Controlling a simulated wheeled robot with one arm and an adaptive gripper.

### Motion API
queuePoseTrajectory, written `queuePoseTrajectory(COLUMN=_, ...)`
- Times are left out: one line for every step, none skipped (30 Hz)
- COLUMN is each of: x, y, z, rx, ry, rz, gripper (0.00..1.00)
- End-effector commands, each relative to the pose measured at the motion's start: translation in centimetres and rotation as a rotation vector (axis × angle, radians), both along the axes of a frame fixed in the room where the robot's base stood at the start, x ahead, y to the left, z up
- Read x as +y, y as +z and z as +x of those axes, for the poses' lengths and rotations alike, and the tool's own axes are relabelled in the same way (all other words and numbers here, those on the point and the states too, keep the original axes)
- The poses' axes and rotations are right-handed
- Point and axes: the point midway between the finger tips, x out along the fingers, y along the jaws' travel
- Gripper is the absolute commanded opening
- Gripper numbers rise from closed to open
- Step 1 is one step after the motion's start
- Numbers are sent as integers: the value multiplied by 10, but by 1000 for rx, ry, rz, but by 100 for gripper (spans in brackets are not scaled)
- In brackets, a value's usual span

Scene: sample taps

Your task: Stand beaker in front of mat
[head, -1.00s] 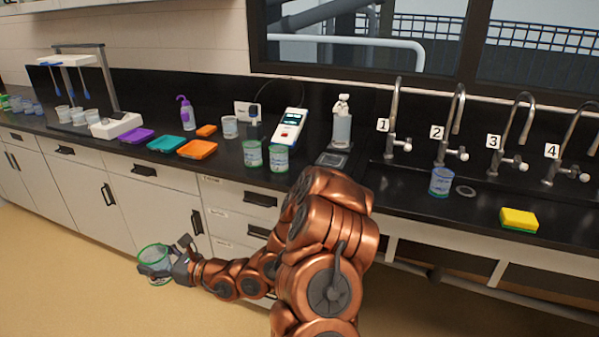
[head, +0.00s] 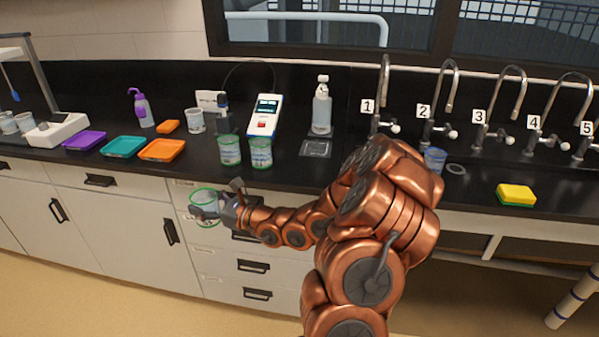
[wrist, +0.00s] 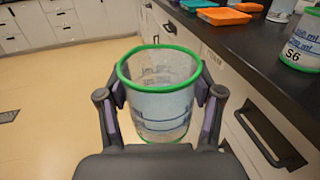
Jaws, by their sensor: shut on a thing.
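My gripper (head: 225,209) is shut on a clear, green-rimmed beaker (head: 204,197). In the wrist view the beaker (wrist: 160,100) looks upright between the two fingers (wrist: 163,98), with its mouth open upward. It hangs in front of the drawers, below the counter edge and apart from the counter. A small dark square mat (head: 316,148) lies on the counter in front of a white-capped dispenser bottle (head: 322,108).
Two green-rimmed beakers (head: 230,150) (head: 261,153) stand left of the mat; one marked S6 (wrist: 303,45) shows in the wrist view. Orange, teal and purple trays (head: 162,150) lie further left. A blue beaker (head: 434,160) and yellow sponge (head: 516,194) are right. Drawer handles stick out below.

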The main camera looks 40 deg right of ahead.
Motion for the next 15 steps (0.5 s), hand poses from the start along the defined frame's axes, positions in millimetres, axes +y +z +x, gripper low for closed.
queuePoseTrajectory(x=-19, y=5, z=-5, rx=-2, ry=-26, rz=-3, gripper=27)
queuePoseTrajectory(x=-28, y=8, z=-9, rx=-2, ry=-36, rz=-3, gripper=27)
queuePoseTrajectory(x=-40, y=11, z=-13, rx=-1, ry=-52, rz=-3, gripper=27)
queuePoseTrajectory(x=-49, y=14, z=-17, rx=-2, ry=-63, rz=-4, gripper=27)
queuePoseTrajectory(x=-58, y=17, z=-21, rx=-2, ry=-74, rz=-2, gripper=27)
queuePoseTrajectory(x=-69, y=21, z=-26, rx=-4, ry=-89, rz=-4, gripper=27)
queuePoseTrajectory(x=-78, y=24, z=-30, rx=-3, ry=-101, rz=-3, gripper=27)
queuePoseTrajectory(x=-86, y=27, z=-34, rx=-4, ry=-113, rz=-5, gripper=27)
queuePoseTrajectory(x=-97, y=31, z=-40, rx=-4, ry=-128, rz=-5, gripper=27)
queuePoseTrajectory(x=-105, y=33, z=-45, rx=-3, ry=-140, rz=-5, gripper=27)
queuePoseTrajectory(x=-113, y=35, z=-50, rx=-3, ry=-151, rz=-4, gripper=27)
queuePoseTrajectory(x=-124, y=38, z=-56, rx=-2, ry=-168, rz=-3, gripper=27)
queuePoseTrajectory(x=-132, y=40, z=-61, rx=-1, ry=-180, rz=-4, gripper=27)
queuePoseTrajectory(x=-140, y=42, z=-67, rx=0, ry=-193, rz=-3, gripper=27)
queuePoseTrajectory(x=-150, y=45, z=-74, rx=0, ry=-211, rz=-3, gripper=27)
